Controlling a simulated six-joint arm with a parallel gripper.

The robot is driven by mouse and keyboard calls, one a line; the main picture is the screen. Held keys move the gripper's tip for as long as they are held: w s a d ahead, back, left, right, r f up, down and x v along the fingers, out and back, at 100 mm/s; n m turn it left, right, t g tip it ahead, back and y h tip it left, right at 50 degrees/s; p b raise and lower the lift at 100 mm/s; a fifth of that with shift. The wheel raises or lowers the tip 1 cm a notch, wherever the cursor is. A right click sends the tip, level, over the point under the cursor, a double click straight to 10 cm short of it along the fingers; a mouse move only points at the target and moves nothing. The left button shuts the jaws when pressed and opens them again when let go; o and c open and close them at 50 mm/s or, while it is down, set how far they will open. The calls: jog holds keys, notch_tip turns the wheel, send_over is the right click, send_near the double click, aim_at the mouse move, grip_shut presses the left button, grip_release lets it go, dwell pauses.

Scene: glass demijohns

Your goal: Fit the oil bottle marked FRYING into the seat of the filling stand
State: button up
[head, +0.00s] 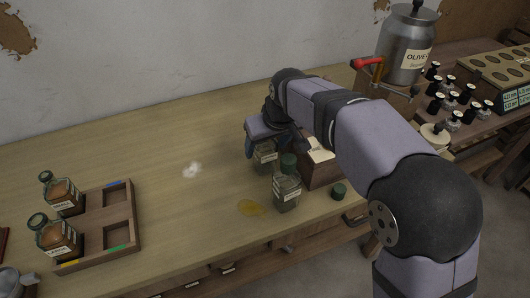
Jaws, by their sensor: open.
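My gripper (268,146) points down over a glass bottle (265,160) on the bench, with its fingers at the bottle's top. It is open; I cannot tell whether a finger touches the glass. A second labelled glass bottle (287,196) stands just in front. Two bottles with brown contents, one at the back (62,196) and one in front (58,240), stand in the left tray. The labels are too small for me to tell which says FRYING. A wooden block (320,172) with a pale label stands beside the gripper, partly hidden by my arm; I cannot tell whether it is the filling stand.
The wooden tray (122,228) has empty compartments on its right side. A metal olive oil can (405,50) with a red-handled tap stands back right. The bench's left middle is mostly clear.

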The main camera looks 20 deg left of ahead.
aim_at(265, 151)
jog(key=shift+x, duration=2)
jog(key=shift+d, duration=0.1)
jog(key=c, duration=1.3)
jog(key=shift+r, duration=0.1)
notch_tip(265, 151, up, 10)
jog(key=shift+p, duration=0.4)
